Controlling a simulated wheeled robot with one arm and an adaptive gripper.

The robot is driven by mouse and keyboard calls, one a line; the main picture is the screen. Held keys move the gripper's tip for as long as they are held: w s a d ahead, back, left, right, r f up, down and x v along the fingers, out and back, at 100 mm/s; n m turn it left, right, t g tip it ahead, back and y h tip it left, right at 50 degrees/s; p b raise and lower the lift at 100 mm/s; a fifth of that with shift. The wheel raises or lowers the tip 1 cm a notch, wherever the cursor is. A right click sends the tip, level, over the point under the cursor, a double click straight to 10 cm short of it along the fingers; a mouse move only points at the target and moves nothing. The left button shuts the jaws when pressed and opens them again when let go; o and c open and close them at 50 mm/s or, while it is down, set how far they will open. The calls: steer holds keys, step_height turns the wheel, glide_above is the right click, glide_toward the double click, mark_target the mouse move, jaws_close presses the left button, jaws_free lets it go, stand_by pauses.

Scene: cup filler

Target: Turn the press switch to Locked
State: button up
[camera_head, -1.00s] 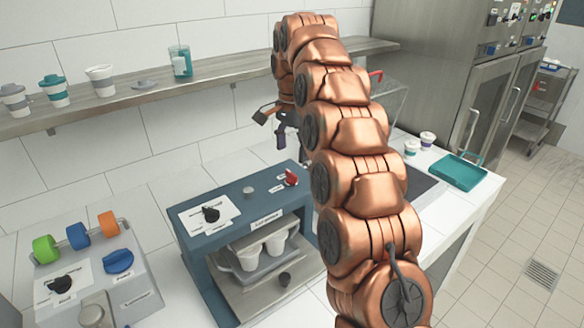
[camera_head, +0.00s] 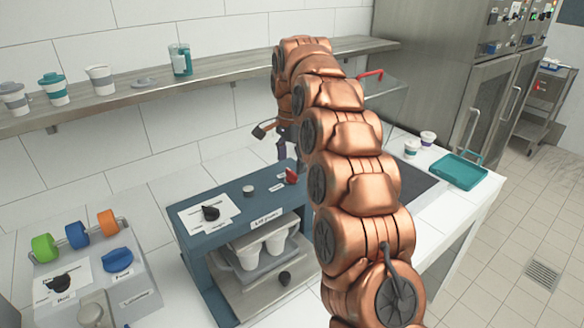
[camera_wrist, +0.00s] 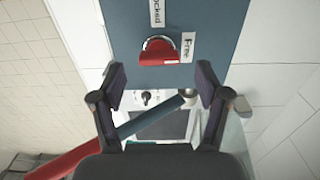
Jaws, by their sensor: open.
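The press (camera_head: 235,205) is a blue-grey frame on the counter with a red switch (camera_head: 291,175) on its top, at the right end. In the wrist view the red switch (camera_wrist: 158,52) sits on the blue top plate. A "Locked" label (camera_wrist: 157,14) is above it and a "Free" label (camera_wrist: 188,46) is to its right. I cannot tell surely which label the switch points to. My gripper (camera_wrist: 161,78) is open and empty, its two fingertips apart on either side just below the switch in that view. In the head view it is partly hidden behind my arm.
White cups (camera_head: 275,243) stand inside the press. A dispenser with coloured rollers (camera_head: 77,236) is at the left. A shelf (camera_head: 140,90) with cups runs along the wall. A teal tray (camera_head: 458,170) and small cups lie on the right counter.

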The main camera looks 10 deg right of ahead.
mark_target(291, 175)
steer(key=shift+f+p, duration=0.45)
steer(key=shift+f, duration=0.85)
steer(key=c, duration=1.2)
steer(key=shift+o, duration=0.2)
